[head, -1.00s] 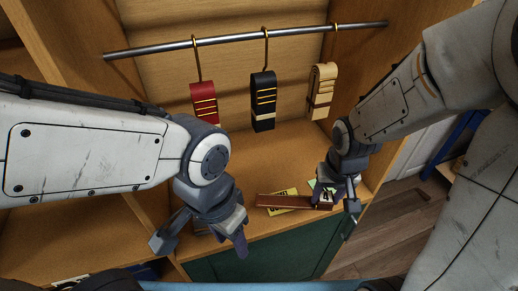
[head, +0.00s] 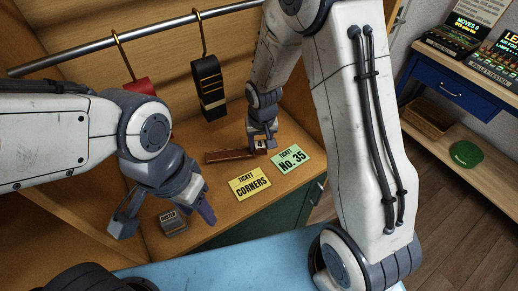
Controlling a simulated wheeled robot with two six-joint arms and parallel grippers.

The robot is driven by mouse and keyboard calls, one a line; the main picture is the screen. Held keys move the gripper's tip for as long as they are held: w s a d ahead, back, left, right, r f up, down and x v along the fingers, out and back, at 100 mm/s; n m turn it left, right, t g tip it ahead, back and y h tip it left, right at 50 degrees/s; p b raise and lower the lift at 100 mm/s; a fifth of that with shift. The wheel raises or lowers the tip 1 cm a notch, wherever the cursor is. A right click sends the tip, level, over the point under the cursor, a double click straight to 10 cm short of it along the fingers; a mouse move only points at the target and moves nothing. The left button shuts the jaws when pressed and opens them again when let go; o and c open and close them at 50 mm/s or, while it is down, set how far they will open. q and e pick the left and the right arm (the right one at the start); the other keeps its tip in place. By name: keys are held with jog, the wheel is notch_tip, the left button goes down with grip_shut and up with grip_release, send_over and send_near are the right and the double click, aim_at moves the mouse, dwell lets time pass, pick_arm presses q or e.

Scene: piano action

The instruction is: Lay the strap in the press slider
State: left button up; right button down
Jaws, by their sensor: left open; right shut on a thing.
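My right gripper (head: 262,142) is shut on the right end of a flat reddish-brown strip (head: 228,156), low over the cabinet shelf; this strip may be the strap, but I cannot be sure. A small pale tag shows at its gripped end. I cannot tell whether the strip touches the shelf. My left gripper (head: 166,218) is open with its fingers spread, over a small grey block labelled "DUSTER" (head: 175,222). I cannot identify a press slider in the head view.
A yellow ticket (head: 250,184) and a green ticket (head: 290,159) lie on the shelf. Black (head: 208,85) and red (head: 140,84) folded bands hang from a rail (head: 95,51). A blue desk (head: 470,78) and a low shelf with a green object (head: 467,154) stand right.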

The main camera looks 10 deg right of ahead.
aim_at(260, 153)
jog(key=shift+w+f, duration=0.2)
jog(key=shift+f, duration=1.95)
jog(key=shift+f, duration=0.15)
jog(key=shift+c, duration=1.7)
grip_release()
